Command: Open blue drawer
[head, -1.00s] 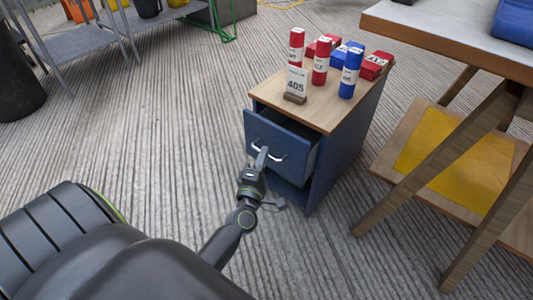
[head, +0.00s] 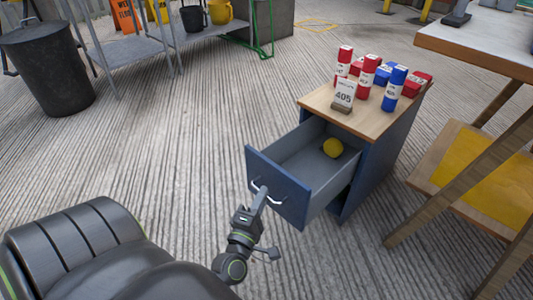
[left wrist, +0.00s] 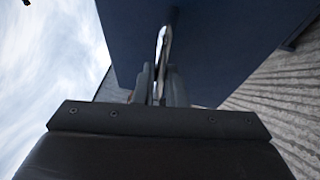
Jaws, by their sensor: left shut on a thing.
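The blue drawer (head: 277,187) stands well out of its small blue cabinet (head: 373,172) with a wooden top. My left gripper (head: 262,194) is shut on the drawer's pale curved handle (head: 277,200) at the front panel. In the left wrist view, the fingers (left wrist: 160,85) close around the handle (left wrist: 161,50), with the blue front (left wrist: 205,45) just beyond. My right gripper is not in view.
Red and blue cans (head: 367,77), several small boxes and a 405 sign (head: 343,94) stand on the cabinet top. A wooden table (head: 480,45) is at the right. A black bin (head: 47,65) and metal shelf are at the back left. The floor left of the drawer is clear.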

